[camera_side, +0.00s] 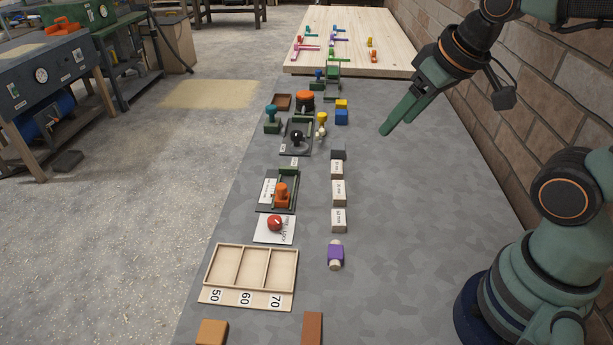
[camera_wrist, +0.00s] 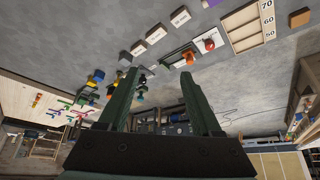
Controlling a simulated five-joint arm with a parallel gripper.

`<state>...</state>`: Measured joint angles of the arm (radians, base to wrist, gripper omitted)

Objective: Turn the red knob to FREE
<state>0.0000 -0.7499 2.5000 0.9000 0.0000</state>
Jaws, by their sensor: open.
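The red knob (camera_side: 275,223) sits on a white plate (camera_side: 268,236) with dark lettering, which is too small to read surely. In the wrist view the red knob (camera_wrist: 209,44) shows at the upper right, small and far off. My gripper (camera_side: 395,125) is in the air over the right part of the grey table, well to the right of the knob and farther along the table. Its two green fingers are apart with nothing between them; in the wrist view they (camera_wrist: 160,82) also stand open. Which way the knob points cannot be told.
A wooden tray (camera_side: 207,262) marked 50, 60, 70 lies in front of the knob. An orange-handled fixture (camera_side: 281,196) stands just behind it. Several labelled blocks (camera_side: 338,193) and a purple piece (camera_side: 336,253) lie to the right. A brick wall (camera_side: 500,130) bounds the right side.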

